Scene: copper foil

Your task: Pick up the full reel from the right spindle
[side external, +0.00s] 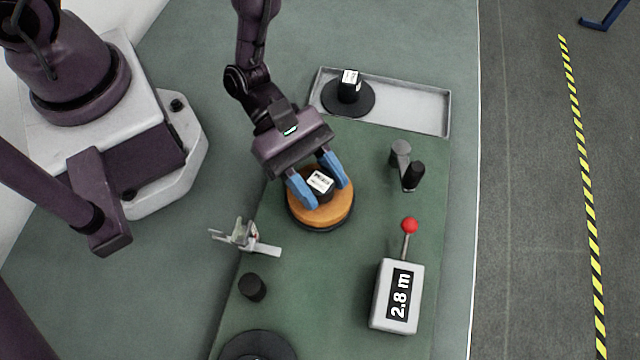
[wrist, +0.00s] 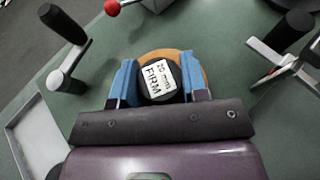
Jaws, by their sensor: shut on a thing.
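The full reel (side external: 335,212) is a thick orange-copper disc on a black flange, with a black hub and a white label on top. In the wrist view the reel (wrist: 197,66) shows behind my fingers, and its label reads "20 mm FIRM". My gripper (side external: 321,184) has its blue fingers on either side of the black hub and is shut on it. It also shows in the wrist view (wrist: 160,84). The spindle beneath the reel is hidden, and I cannot tell whether the reel is raised off it.
A grey tray (side external: 415,106) at the back holds a black reel (side external: 347,98) with a labelled hub. A crank (side external: 405,165), a box reading "2.8 m" (side external: 397,296) with a red-knobbed lever, a metal clamp (side external: 245,240), a black post (side external: 252,287) and a black disc (side external: 258,346) stand around.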

